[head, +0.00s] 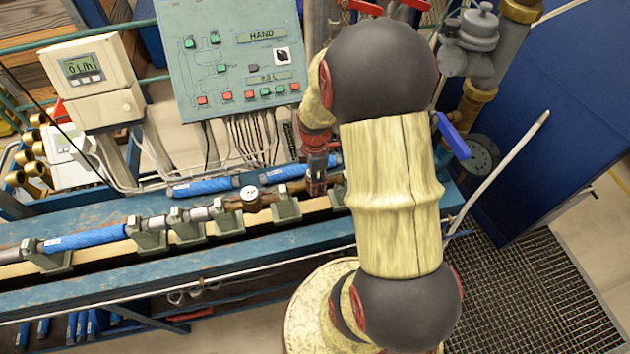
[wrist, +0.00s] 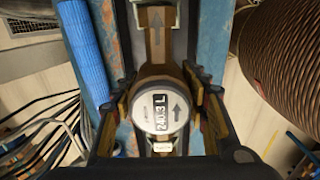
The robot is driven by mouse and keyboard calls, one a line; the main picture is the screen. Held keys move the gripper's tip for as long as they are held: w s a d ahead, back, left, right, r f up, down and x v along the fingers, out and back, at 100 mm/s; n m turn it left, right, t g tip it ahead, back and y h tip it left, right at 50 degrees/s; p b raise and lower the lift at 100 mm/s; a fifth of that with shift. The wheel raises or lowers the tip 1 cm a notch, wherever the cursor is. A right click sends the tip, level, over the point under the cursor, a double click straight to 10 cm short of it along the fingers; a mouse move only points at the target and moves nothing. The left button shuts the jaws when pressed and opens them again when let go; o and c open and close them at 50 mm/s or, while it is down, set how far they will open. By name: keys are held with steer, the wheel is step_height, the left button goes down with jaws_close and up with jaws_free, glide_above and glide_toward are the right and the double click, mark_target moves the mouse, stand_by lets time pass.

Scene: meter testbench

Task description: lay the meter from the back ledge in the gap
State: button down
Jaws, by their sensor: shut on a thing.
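In the wrist view, my gripper (wrist: 160,108) is shut around the body of a bronze meter (wrist: 155,75). Its round white dial reads 240.3 L and bears an arrow; another arrow is on its pipe end. In the head view, my gripper (head: 317,183) points down over the right part of the pipe row, and bronze pipe ends (head: 298,187) show beside it. A second round white dial (head: 250,193) sits in the row to its left. Grey-green stands (head: 286,208) carry the row. The gap is hidden or not clear, and I cannot tell whether the held meter touches the stands.
Blue pipe pieces (head: 205,187) lie behind the row on the bench (head: 200,268); one runs beside the meter in the wrist view (wrist: 85,50). A control panel (head: 232,60) and a flow display box (head: 90,70) stand behind. Valves and a gauge (head: 482,155) stand right.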

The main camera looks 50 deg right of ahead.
steer(key=shift+f+b, duration=0.9)
steer(key=shift+f, duration=0.4)
steer(key=shift+f, duration=0.3)
stand_by(0.6)
steer(key=c, duration=0.9)
jaws_free()
steer(key=shift+f, duration=0.1)
steer(key=shift+r+p, duration=3.6)
steer(key=shift+r, duration=1.8)
